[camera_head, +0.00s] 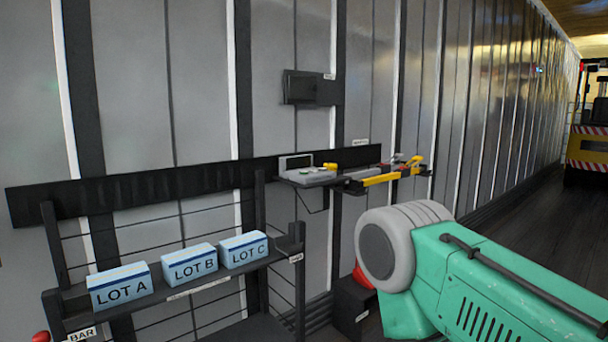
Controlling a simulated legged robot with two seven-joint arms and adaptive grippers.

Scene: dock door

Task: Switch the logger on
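No label that I can read says which thing is the logger. A grey device (308,177) with a small upright screen (296,162) sits on a small wall shelf in the middle of the view. It seems to have small buttons on top, too small to read. A yellow part (329,167) stands at its right end. A dark box (300,87) is mounted on the wall above, with a small label beside it. I cannot tell whether either is on. Neither of my grippers is in view.
Blue-and-white boxes marked LOT A (120,288), LOT B (189,265) and LOT C (243,250) stand on a dark rack at lower left. Yellow and red tools (385,178) lie right of the device. A yellow-and-black vehicle (588,140) stands at far right.

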